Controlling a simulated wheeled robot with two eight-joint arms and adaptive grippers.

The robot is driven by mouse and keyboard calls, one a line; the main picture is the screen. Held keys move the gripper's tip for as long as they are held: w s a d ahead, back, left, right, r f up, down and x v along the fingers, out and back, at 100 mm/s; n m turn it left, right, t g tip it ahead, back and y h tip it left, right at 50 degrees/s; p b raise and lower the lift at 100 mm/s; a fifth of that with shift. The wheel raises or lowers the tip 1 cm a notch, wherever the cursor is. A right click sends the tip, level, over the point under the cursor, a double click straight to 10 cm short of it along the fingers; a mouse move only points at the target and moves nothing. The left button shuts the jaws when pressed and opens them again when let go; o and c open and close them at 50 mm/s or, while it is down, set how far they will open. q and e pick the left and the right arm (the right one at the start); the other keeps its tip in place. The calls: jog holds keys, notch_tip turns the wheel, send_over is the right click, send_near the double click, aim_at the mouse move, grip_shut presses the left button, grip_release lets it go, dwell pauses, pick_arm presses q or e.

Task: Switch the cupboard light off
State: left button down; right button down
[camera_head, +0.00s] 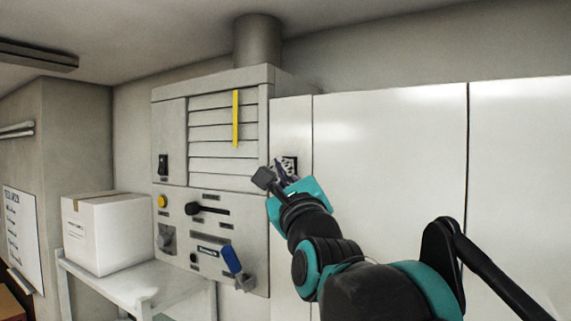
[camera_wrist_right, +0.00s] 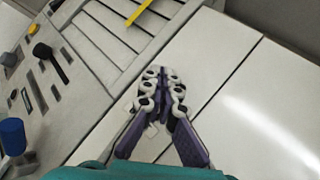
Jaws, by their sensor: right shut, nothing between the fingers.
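My right gripper (camera_head: 287,165) is shut and empty, in front of the narrow pale panel (camera_head: 290,119) between the grey control unit and the white cupboard doors (camera_head: 390,180). In the wrist view the closed fingers (camera_wrist_right: 163,80) point at this pale surface; I cannot tell whether they touch it. A small pale plate (camera_wrist_right: 150,131) shows partly between the fingers; most of it is hidden, and I cannot tell if it is the light switch or its position. A black rocker switch (camera_head: 163,164) is on the control unit, left of the gripper. My left gripper is not in view.
The grey control unit (camera_head: 178,120) carries a yellow strip (camera_head: 236,118), a black lever (camera_head: 207,209), a yellow button (camera_head: 162,201) and a blue handle (camera_head: 231,260). A white box (camera_head: 104,235) stands on a pale table (camera_head: 140,292) at left. A pipe (camera_head: 257,40) rises above.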

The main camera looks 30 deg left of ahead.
jog(key=shift+w+r, duration=0.1)
jog(key=shift+w, duration=0.15)
dwell(0.3)
jog(key=shift+w, duration=0.15)
dwell(0.4)
jog(key=shift+s, duration=0.9)
jog(key=shift+f, duration=0.2)
jog(key=shift+s+a+f, duration=0.15)
jog(key=shift+s, duration=1.1)
jog(key=shift+s+a+f, duration=0.1)
jog(key=shift+s+f, duration=0.05)
jog(key=shift+s, duration=1.05)
